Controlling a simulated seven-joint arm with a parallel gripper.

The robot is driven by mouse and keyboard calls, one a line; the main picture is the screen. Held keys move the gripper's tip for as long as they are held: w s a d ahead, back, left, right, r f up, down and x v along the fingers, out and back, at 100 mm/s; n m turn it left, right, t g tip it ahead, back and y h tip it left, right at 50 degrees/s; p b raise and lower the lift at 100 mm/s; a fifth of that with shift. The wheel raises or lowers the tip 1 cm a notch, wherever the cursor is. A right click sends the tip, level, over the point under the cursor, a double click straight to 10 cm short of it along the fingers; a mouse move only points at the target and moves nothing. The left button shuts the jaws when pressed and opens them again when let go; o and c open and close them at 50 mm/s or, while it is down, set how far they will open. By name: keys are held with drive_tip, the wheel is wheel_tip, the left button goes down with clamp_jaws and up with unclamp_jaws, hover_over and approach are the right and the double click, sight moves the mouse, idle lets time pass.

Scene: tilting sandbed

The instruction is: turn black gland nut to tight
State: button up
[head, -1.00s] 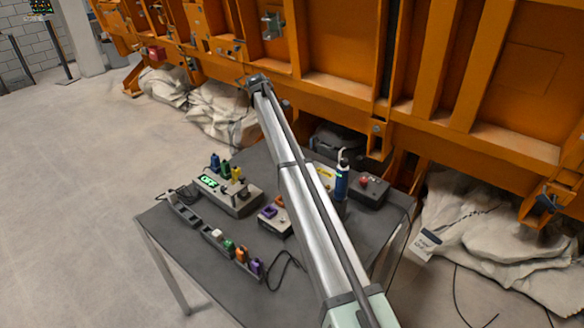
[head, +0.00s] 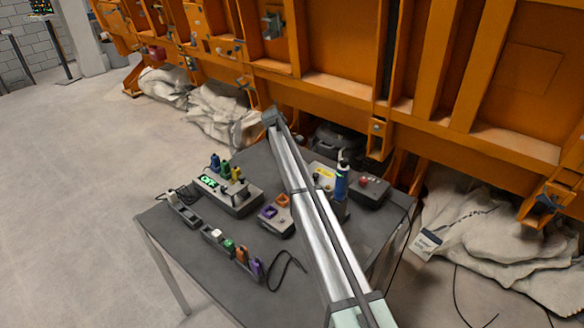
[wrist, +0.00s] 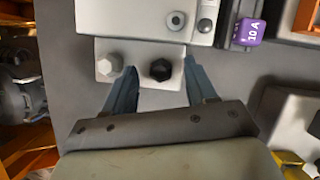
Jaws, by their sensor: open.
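The black gland nut (wrist: 160,69) is a dark hexagonal piece on a pale grey plate (wrist: 146,82) in the wrist view. A white hexagonal nut (wrist: 106,65) sits left of it on the same plate. My gripper (wrist: 160,66) is open, with one blue-grey finger on each side of the black nut. The left finger lies between the black and white nuts. A gap shows between each finger and the black nut; I cannot tell how far the fingertips are above the plate. In the head view my arm hides the gripper and I cannot make out the nut.
The dark table (head: 190,245) holds a box with a green display (head: 208,182), a box with purple and orange parts (head: 278,222), a blue bottle (head: 342,182) and a red-button box (head: 370,190). A strip of coloured pieces (head: 230,248) lies near the front. Orange steelwork (head: 340,90) stands behind.

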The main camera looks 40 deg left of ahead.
drive_tip(key=shift+f, duration=0.2)
drive_tip(key=shift+c, duration=0.3)
clamp_jaws()
drive_tip(key=shift+w+m, duration=0.1)
drive_tip(key=shift+m, duration=0.3)
drive_tip(key=m+g, duration=0.2)
drive_tip(key=m, duration=0.2)
drive_tip(key=shift+w+m, duration=0.15)
drive_tip(key=shift+m, duration=0.25)
drive_tip(key=m+g, duration=0.1)
drive_tip(key=m, duration=0.2)
drive_tip(key=m+g+y, duration=0.1)
drive_tip(key=m, duration=0.2)
drive_tip(key=shift+d, duration=0.1)
drive_tip(key=shift+w+m, duration=0.1)
drive_tip(key=shift+m, duration=0.2)
